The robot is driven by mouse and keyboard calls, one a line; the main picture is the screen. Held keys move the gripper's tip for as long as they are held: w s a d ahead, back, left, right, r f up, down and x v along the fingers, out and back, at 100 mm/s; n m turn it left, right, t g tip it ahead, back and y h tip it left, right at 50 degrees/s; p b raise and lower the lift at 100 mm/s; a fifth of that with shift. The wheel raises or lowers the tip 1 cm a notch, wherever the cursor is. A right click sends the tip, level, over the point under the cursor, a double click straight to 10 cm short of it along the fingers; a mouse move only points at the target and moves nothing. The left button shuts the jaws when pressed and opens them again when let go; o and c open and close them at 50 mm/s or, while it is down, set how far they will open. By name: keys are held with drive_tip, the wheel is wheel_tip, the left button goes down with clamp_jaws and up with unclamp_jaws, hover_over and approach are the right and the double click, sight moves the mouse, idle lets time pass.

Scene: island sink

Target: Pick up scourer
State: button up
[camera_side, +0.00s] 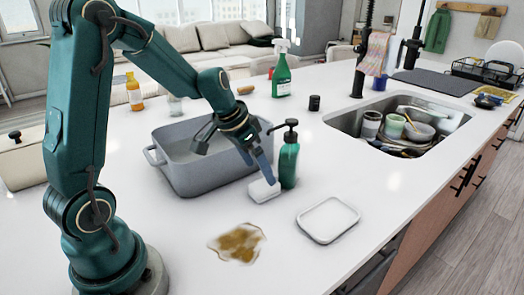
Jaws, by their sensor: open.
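A small white block (264,191), which looks like the scourer, lies on the white counter in front of the grey tub. My gripper (240,164) is open and points down, just above and behind the block. Its right blue finger reaches down to the block's upper edge; I cannot tell whether it touches. The other finger is up to the left, over the tub. Nothing shows between the fingers.
A dark green pump bottle (289,158) stands close right of the block. The grey tub (190,177) is behind. A white tray (328,219) lies front right, a brown spill (238,243) in front. The sink (343,121) holds dishes. A green spray bottle (281,77) stands behind.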

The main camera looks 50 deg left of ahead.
sight(266, 183)
drive_tip(key=shift+w+a+f, duration=0.3)
drive_tip(key=shift+a+f, duration=0.35)
drive_tip(key=shift+f, duration=0.1)
drive_tip(key=shift+x, duration=2.5)
clamp_jaws()
drive_tip(key=shift+r, duration=0.15)
